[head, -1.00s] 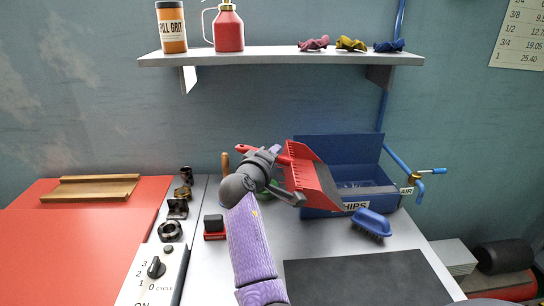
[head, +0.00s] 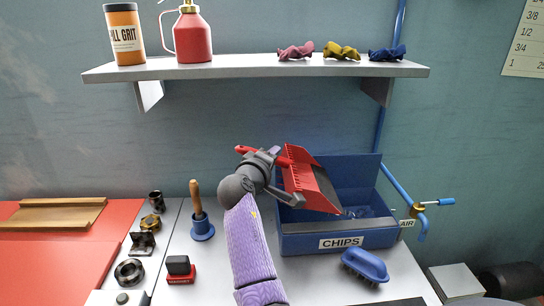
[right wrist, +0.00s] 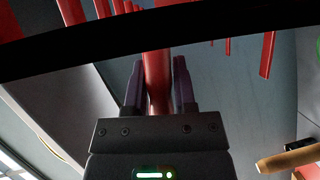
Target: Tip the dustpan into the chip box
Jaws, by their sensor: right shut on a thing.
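The red dustpan (head: 310,178) is tilted steeply in the head view, its dark lip pointing down to the right over the left part of the blue chip box (head: 340,242), labelled CHIPS. Clear bluish bits show inside the box, below the pan's lip. My right gripper (head: 272,165) is shut on the dustpan's red handle, left of the box. In the right wrist view the red handle (right wrist: 157,80) runs between the two fingers. My left gripper is not in view.
A blue brush (head: 365,265) lies in front of the box. An air tap (head: 425,208) stands at its right. A wooden-handled tool (head: 197,212), a red-based stamp (head: 180,270) and dark metal parts (head: 142,243) stand to the left. A shelf (head: 260,68) runs above.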

